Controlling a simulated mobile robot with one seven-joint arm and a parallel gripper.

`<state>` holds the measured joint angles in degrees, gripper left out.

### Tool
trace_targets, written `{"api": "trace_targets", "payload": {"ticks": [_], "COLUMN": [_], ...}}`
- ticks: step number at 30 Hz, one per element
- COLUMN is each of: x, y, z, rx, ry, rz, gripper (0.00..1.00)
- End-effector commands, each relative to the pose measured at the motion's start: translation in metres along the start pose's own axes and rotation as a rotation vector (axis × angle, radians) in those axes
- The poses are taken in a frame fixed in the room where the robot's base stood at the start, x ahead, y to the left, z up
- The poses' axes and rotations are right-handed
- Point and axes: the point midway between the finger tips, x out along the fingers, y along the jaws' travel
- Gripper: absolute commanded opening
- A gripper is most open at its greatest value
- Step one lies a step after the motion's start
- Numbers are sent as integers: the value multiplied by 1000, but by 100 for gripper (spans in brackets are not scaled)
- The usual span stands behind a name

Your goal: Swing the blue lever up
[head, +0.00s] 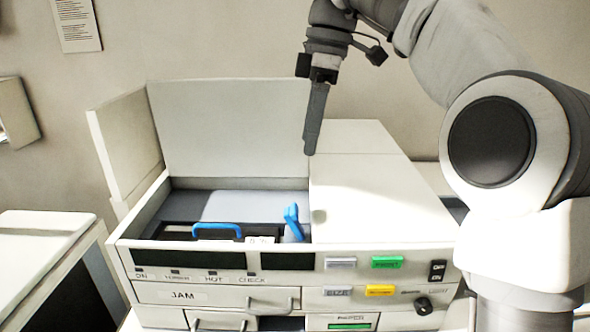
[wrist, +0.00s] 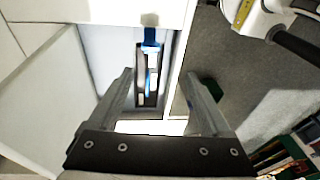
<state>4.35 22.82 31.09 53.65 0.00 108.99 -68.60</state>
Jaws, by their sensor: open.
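The blue lever (head: 293,222) stands at the right end of the open bay of a white machine, tilted slightly. In the wrist view the lever (wrist: 152,38) shows near the top, beside the white cover. My gripper (head: 312,150) is above and behind the lever, over the machine's right part, pointing down and touching nothing. In the wrist view my gripper (wrist: 160,76) is open and empty, its two fingers apart with the bay between and beyond them.
A fixed-looking blue handle (head: 217,230) lies left of the lever in the bay. The raised lid (head: 230,125) stands behind the bay. A flat white cover (head: 375,190) bounds the bay on the right. Buttons and drawers line the front.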

Motion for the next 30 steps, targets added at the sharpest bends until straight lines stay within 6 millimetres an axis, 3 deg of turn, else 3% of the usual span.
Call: {"api": "trace_targets", "payload": {"ticks": [1, 4, 11, 17, 30], "x": [-16, -26, -27, 0, 85], "y": [-2, -2, -1, 2, 11], "z": [-13, -25, -32, -26, -11], "rx": [-7, -2, 5, 7, 7], "ry": [-48, -119, -174, -176, -174], "rz": [25, 72, 115, 112, 112], "gripper": [82, 82, 82, 82, 82]}}
